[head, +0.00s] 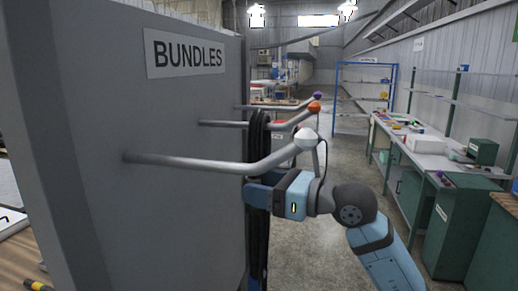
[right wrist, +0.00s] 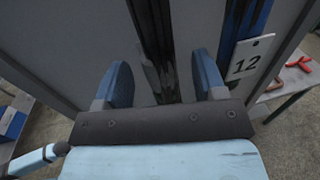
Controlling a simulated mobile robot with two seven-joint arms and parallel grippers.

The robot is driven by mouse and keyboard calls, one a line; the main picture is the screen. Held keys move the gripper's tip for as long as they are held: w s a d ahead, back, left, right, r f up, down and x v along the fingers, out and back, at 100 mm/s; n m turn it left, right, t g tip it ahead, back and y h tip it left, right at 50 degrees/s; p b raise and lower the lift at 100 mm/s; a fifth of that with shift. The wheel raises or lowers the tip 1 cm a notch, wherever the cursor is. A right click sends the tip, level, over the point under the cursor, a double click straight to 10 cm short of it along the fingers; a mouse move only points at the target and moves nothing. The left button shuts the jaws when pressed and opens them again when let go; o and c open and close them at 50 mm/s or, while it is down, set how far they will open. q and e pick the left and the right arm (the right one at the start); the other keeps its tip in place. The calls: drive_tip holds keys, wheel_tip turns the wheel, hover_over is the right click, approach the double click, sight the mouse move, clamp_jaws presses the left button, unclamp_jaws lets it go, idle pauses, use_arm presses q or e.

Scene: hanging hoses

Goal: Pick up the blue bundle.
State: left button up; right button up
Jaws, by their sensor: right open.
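In the right wrist view, a blue strand (right wrist: 262,18), which looks like part of the blue bundle, hangs beside dark strands to the right of my fingers. A white tag (right wrist: 249,57) reading 12 hangs by it. Black hanging hoses (right wrist: 153,25) run down between the two blue fingers of my right gripper (right wrist: 162,72), which is open. In the head view the right gripper (head: 258,190) is below the nearest, white-tipped peg, at the black hoses (head: 258,245). I cannot tell if it touches them. No blue bundle is clear in the head view. My left gripper is not in view.
A grey panel (head: 95,120) with a BUNDLES sign (head: 184,54) carries three pegs, tipped white (head: 306,139), orange (head: 314,107) and purple (head: 318,96). A cluttered workbench (head: 425,150) stands at the right. The aisle floor (head: 345,160) between is clear.

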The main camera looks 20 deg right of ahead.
drive_tip(key=shift+x, duration=1.15)
drive_tip(key=shift+s+d, duration=0.1)
drive_tip(key=shift+c, duration=0.2)
clamp_jaws()
drive_tip(key=shift+r, duration=0.1)
